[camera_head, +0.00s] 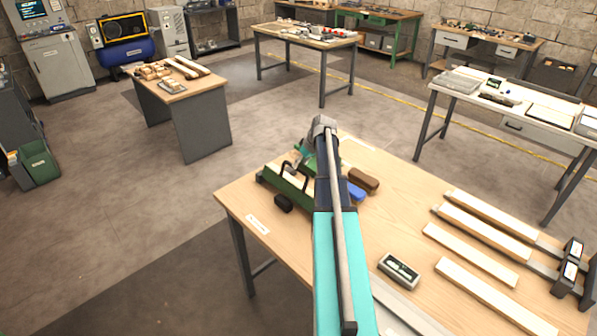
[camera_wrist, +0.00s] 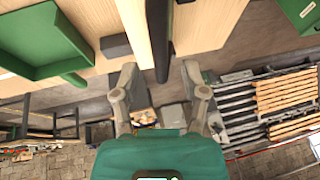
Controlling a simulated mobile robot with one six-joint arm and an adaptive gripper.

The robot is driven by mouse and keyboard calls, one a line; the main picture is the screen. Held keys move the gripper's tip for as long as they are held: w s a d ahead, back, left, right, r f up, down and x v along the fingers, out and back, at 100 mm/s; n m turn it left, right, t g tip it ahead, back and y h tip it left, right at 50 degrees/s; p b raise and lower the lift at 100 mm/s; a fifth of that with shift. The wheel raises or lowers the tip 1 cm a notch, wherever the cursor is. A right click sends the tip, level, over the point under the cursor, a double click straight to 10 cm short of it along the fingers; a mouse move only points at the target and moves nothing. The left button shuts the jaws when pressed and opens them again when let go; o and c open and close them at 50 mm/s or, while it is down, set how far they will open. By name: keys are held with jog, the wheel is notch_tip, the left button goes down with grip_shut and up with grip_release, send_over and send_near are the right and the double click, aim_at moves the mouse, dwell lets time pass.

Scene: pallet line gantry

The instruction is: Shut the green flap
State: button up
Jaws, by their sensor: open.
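I cannot make out for certain which part is the green flap. In the wrist view, a green tray-like piece with raised edges (camera_wrist: 45,42) is at the upper left, with a short green rod (camera_wrist: 75,79) below it. My gripper (camera_wrist: 160,92) is open there, its two grey fingers apart with nothing held. A dark upright bar (camera_wrist: 158,35) runs down towards the gap between the fingers; I cannot tell whether they touch. In the head view, a long green piece with black handles (camera_head: 287,184) lies on the wooden table, partly hidden by my arm, which also hides most of my gripper.
On the near table (camera_head: 240,195) are a brown block (camera_head: 363,179), a blue piece (camera_head: 356,193), a grey box (camera_head: 399,270) and several pale planks (camera_head: 480,236). Other benches (camera_head: 185,95) stand around. The floor left of the near table (camera_head: 120,215) is clear.

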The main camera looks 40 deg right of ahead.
jog(key=shift+b+x, duration=0.65)
jog(key=shift+x, duration=0.4)
grip_shut()
